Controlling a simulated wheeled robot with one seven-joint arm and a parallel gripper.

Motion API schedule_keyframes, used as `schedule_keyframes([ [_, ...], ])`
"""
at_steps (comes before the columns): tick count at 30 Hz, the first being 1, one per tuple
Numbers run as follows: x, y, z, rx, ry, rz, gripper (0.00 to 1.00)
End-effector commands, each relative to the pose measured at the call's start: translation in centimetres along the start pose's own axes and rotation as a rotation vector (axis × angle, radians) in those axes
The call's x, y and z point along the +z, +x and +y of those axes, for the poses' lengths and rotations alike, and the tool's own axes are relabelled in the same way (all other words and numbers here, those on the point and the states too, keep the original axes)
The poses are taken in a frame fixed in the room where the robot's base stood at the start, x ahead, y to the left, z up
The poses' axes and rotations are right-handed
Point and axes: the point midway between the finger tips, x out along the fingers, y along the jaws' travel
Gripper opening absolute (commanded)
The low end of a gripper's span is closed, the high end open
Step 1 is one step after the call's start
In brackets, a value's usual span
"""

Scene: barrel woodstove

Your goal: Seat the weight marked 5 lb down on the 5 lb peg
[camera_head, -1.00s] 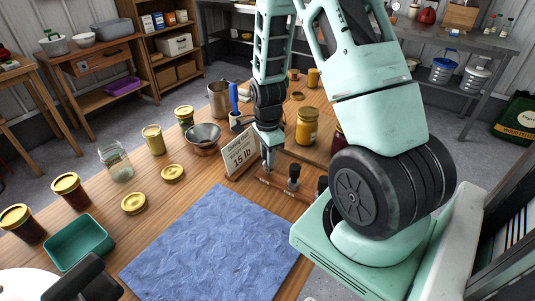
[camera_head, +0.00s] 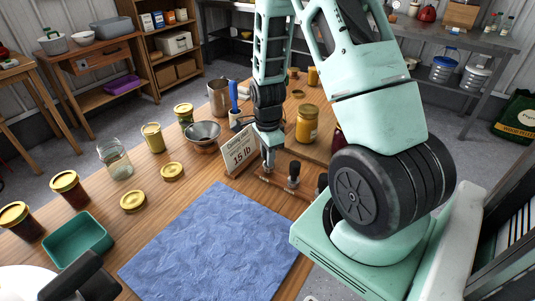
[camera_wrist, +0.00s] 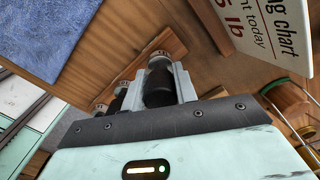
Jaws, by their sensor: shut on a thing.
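My gripper (camera_wrist: 160,82) is shut on a dark weight (camera_wrist: 158,90) with a lighter top, seen between the two grey fingers in the wrist view. Its marking cannot be read. In the head view my gripper (camera_head: 268,163) points down at the left end of a low wooden peg rack (camera_head: 284,186). Two other dark weights stand along the rack, one in the middle (camera_head: 293,175) and one farther right (camera_head: 322,182), partly covered by my arm. The peg under the held weight is hidden. I cannot tell whether the weight touches the rack.
A yellow-filled jar (camera_head: 307,124) is behind the rack. A steel bowl (camera_head: 202,137) and cup (camera_head: 219,98) stand behind left. A blue cloth (camera_head: 208,245) lies flat in front.

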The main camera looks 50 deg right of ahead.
Motion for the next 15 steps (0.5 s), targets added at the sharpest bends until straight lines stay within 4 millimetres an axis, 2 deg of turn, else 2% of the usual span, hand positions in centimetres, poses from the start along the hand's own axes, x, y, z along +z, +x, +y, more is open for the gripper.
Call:
schedule_keyframes([
  [15, 0.0, 1.06, -0.02, -0.001, 0.0, 0.0, 0.0],
])
